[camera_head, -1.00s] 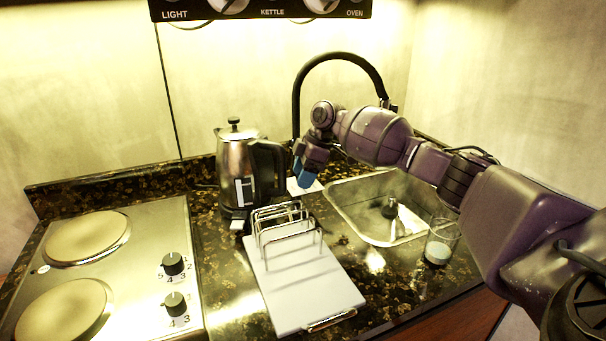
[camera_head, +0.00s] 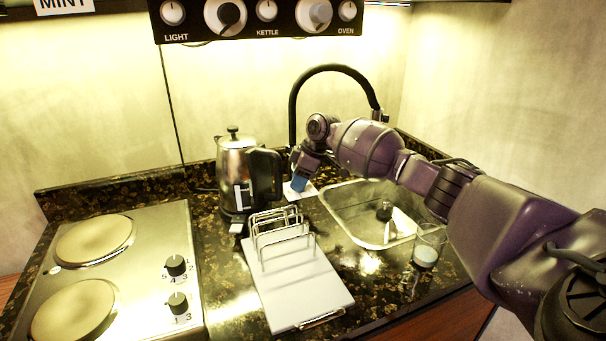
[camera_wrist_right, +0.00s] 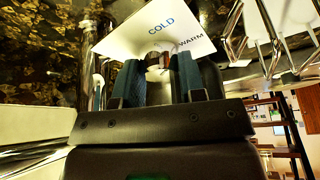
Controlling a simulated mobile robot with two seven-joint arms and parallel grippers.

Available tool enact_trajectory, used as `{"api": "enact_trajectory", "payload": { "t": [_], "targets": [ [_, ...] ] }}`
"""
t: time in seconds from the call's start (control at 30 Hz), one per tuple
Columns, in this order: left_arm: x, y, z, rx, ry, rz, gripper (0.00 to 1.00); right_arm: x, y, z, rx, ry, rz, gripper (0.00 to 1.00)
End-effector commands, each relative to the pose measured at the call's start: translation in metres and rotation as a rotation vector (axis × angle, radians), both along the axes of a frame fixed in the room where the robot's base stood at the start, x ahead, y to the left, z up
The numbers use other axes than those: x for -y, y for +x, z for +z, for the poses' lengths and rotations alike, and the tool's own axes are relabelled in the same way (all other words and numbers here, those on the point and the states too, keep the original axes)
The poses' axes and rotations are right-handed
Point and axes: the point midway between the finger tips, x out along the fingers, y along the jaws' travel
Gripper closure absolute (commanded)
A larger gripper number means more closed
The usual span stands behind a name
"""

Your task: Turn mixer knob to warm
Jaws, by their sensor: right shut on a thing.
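The mixer knob (camera_wrist_right: 158,58) shows as a small dark and metallic part between the fingers in the right wrist view. It stands by a white card (camera_wrist_right: 128,38) marked COLD and WARM. My right gripper (camera_wrist_right: 163,68) is shut on the knob. The gripper hides the knob there. The black arched tap (camera_head: 294,100) rises behind my arm. My left gripper is not in view.
A steel kettle (camera_head: 233,165) stands left of my right gripper. A wire rack (camera_head: 283,235) is on a white board (camera_head: 300,290) in front. The sink (camera_head: 345,222) and a glass (camera_head: 428,245) lie under and beside my arm. A two-plate hob (camera_head: 150,240) is at left.

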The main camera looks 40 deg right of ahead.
Motion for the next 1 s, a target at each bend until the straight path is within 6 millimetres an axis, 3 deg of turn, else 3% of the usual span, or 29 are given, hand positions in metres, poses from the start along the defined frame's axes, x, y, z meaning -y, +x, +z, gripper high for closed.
{"api": "enact_trajectory", "payload": {
  "t": [0.03,0.33,0.7,0.83,1.0],
  "targets": [
    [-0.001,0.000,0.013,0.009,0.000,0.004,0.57,-0.002,-0.001,0.011,0.008,0.002,-0.042,0.86],
    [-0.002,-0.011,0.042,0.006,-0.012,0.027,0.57,-0.002,-0.001,0.009,0.003,0.004,-0.320,0.86],
    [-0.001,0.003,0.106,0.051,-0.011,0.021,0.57,-0.002,-0.001,0.004,-0.003,0.002,-0.602,0.86],
    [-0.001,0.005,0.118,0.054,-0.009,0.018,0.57,-0.003,-0.001,0.003,-0.003,0.001,-0.674,0.86],
    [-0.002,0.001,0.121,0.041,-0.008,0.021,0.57,-0.002,-0.001,0.002,-0.002,0.001,-0.740,0.86]
  ]
}}
